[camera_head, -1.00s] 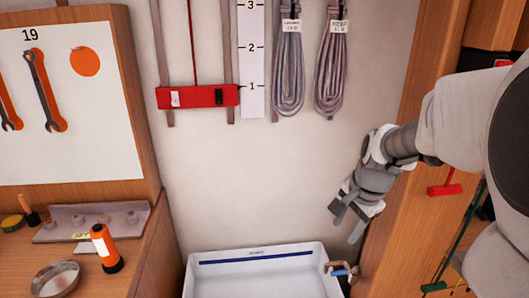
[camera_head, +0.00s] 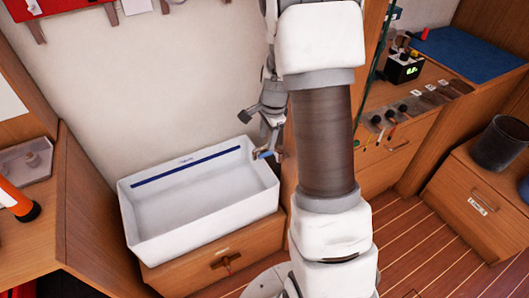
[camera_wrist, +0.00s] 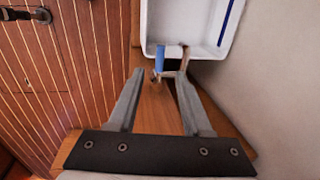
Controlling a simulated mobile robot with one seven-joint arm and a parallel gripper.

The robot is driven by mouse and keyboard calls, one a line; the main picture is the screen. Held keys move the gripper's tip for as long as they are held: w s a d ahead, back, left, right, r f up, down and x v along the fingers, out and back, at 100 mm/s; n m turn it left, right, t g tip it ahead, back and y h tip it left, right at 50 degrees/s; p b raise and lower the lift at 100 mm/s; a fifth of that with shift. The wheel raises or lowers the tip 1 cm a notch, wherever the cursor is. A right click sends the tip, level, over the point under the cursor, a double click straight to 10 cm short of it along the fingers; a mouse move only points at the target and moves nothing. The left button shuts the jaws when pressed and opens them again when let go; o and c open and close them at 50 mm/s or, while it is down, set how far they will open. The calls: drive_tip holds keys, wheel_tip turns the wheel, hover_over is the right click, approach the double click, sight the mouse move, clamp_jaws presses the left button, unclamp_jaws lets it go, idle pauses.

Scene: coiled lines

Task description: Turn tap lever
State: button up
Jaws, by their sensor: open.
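The tap (camera_head: 277,155) is a small brownish fitting at the right end of the white sink, with a blue lever (camera_head: 264,154). In the wrist view the blue lever (camera_wrist: 160,58) stands just beyond my fingertips, in line with the gap between them. The tap's brown body (camera_wrist: 184,58) shows to its right, ahead of the right finger. My gripper (camera_wrist: 160,76) is open and empty, with two grey fingers spread. In the head view my gripper (camera_head: 258,130) is just above the tap, partly hidden by my arm. Contact with the lever cannot be told.
The white sink (camera_head: 128,213) sits on a wooden cabinet (camera_head: 180,275) against the wall. A wooden panel is close to the tap's right. A workbench (camera_head: 85,235) stands left. Drawers and a dark bucket (camera_head: 500,143) are at right, with striped wooden floor between.

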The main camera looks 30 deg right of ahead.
sight(264, 154)
drive_tip(key=f, duration=0.2)
drive_tip(key=w+f, duration=0.1)
drive_tip(key=f, duration=0.2)
drive_tip(key=f+b, duration=0.1)
drive_tip(key=f, duration=0.1)
drive_tip(key=shift+w+f, duration=0.15)
drive_tip(key=shift+w, duration=0.1)
clamp_jaws()
idle(1.1)
